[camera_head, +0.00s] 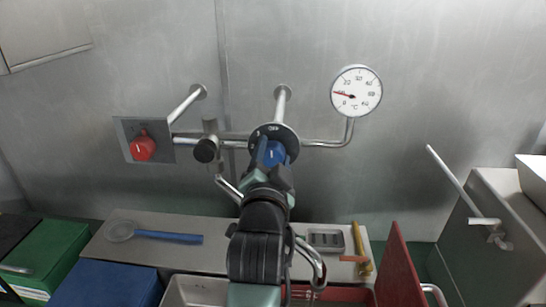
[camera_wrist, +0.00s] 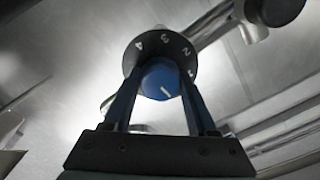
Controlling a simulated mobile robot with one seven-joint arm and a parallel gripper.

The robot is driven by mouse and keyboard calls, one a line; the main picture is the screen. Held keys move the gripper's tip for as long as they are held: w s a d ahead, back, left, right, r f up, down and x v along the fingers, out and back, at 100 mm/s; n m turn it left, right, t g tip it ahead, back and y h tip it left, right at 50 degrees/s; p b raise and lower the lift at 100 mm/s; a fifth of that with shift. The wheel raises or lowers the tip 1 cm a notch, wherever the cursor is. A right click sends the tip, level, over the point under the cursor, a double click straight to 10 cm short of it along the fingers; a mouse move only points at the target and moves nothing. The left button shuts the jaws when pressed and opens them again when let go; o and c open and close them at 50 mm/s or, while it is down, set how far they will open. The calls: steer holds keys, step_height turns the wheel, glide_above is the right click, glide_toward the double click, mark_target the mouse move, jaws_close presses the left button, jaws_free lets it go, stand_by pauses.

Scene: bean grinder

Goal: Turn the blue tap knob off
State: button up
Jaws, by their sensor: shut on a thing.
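The blue tap knob (camera_head: 273,153) sits on a round black dial with white markings (camera_head: 284,134), on the pipework along the wall. In the wrist view, the blue knob (camera_wrist: 160,80) shows a white pointer line that slants toward the right. The numbers 4, 3 and 2 show on the dial (camera_wrist: 184,48) around it. My gripper (camera_wrist: 160,92) reaches up to the knob, with one finger on each side, and is shut on it. In the head view, my gripper (camera_head: 271,168) covers the lower part of the knob and dial.
A red knob (camera_head: 143,147) is on a plate to the left. A black knob (camera_head: 206,150) sits on the pipe between. A round gauge (camera_head: 356,91) stands at upper right. Below are a shelf with a blue-handled strainer (camera_head: 168,236), a soap dish (camera_head: 326,239) and a red panel (camera_head: 399,270).

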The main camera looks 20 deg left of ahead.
steer(key=shift+f+m, duration=0.15)
steer(key=shift+m, duration=0.15)
steer(key=o, duration=1.4)
steer(key=shift+c, duration=0.2)
steer(key=shift+s, duration=0.1)
steer(key=b+v, duration=0.3)
steer(key=v, duration=0.9)
steer(key=shift+s, duration=0.4)
steer(key=shift+d, duration=0.1)
steer(key=s+d+r+n+t+h, duration=0.1)
steer(key=s+d+r+n+t, duration=0.1)
steer(key=d+r, duration=0.3)
steer(key=s+d+r+n+t+h, duration=0.2)
steer(key=s+d+r+t, duration=0.1)
steer(key=r, duration=1)
steer(key=s+d+r+n+t+h, duration=0.2)
steer(key=d+r+t, duration=0.3)
steer(key=r, duration=0.4)
steer(key=shift+s+d+r, duration=0.35)
steer(key=shift+s+d, duration=0.35)
steer(key=shift+d, duration=0.15)
